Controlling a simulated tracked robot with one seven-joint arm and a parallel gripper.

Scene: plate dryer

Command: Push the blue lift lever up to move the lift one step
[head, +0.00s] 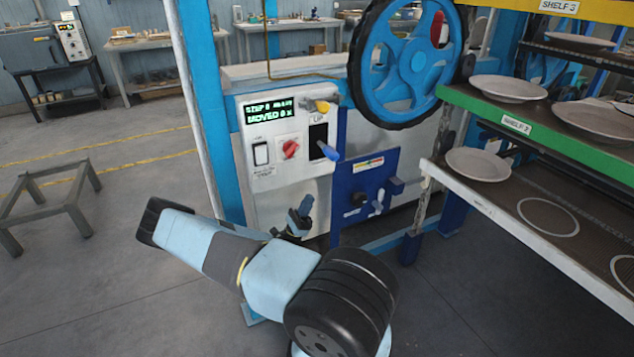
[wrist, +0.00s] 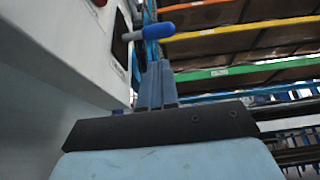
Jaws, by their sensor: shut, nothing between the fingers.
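The blue lift lever (head: 328,152) sticks out of a black slot in the white control panel (head: 263,185), at the slot's lower part. In the wrist view the lever's blue knob (wrist: 148,32) shows just above my fingertips. My gripper (head: 305,205) points up in front of the panel, below the lever. Its fingers (wrist: 156,66) are shut and empty. In the head view a gap shows between the fingertips and the lever; I see no contact.
A yellow-tipped lever (head: 321,106) sits above the slot. A red knob (head: 290,148) is to its left. A blue handwheel (head: 408,62) stands above right. Plate shelves (head: 560,130) fill the right side. A dark blue bracket plate (head: 365,185) is right of my gripper.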

